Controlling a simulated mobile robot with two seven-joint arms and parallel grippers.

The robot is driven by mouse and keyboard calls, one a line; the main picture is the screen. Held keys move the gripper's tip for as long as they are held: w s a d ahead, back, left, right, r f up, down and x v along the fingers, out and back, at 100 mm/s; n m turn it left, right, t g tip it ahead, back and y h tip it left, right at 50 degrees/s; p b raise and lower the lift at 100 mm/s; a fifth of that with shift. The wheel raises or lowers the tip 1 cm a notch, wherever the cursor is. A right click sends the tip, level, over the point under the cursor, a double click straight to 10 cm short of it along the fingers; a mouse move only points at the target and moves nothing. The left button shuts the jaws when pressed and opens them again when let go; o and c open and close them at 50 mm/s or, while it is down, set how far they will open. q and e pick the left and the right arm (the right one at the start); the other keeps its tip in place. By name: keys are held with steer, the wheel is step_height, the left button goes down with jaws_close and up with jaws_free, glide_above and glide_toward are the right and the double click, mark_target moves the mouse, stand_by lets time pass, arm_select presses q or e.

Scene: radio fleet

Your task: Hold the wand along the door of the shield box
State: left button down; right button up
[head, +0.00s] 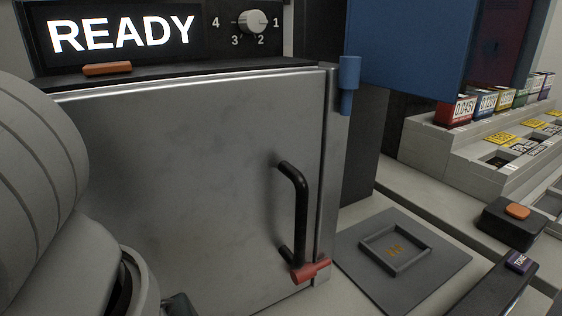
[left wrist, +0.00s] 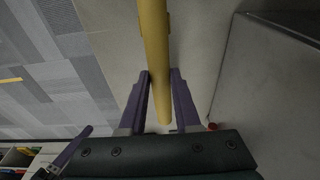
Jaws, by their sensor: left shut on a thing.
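The shield box stands in the head view with its grey metal door (head: 190,170) shut. The door has a black handle (head: 299,210) and a red latch (head: 311,270) at its lower right. My left arm covers the door's left side in the head view, and its fingers are out of sight there. In the left wrist view my left gripper (left wrist: 160,80) has its purple fingers shut on the yellow wand (left wrist: 154,45). A grey box face (left wrist: 268,95) is to the right of the wand, with a gap between them. My right gripper is in neither view.
A lit READY display (head: 122,36) and a numbered knob (head: 253,21) sit above the door. A blue cylinder (head: 349,85) is at its upper right corner. A dark square pad (head: 440,268), an orange-button box (head: 512,220) and stepped racks (head: 452,140) are on the right.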

arm_select(q)
steer(key=w+a+b, duration=0.2)
steer(key=w, duration=0.1)
steer(key=shift+w+a+f, duration=0.1)
steer(key=shift+f, duration=0.1)
steer(key=shift+w+a+r+b, duration=0.2)
steer(key=shift+w+a+b, duration=0.3)
steer(key=shift+w, duration=0.3)
stand_by(0.5)
steer(key=shift+s+d+r+p, duration=0.1)
steer(key=shift+s+r+p, duration=0.1)
steer(key=shift+p, duration=0.1)
steer(key=s+d+p, duration=0.1)
steer(key=p, duration=0.1)
steer(key=s+d+r+p, duration=0.1)
steer(key=s, duration=0.1)
steer(key=s+d+p, duration=0.1)
steer(key=s+p, duration=0.1)
steer(key=shift+s+d+r+p, duration=0.1)
steer(key=shift+d+r+p, duration=0.15)
steer(key=shift+r+p, duration=0.1)
steer(key=shift+s+d+p, duration=0.3)
steer(key=shift+s+d, duration=0.1)
steer(key=shift+s, duration=0.15)
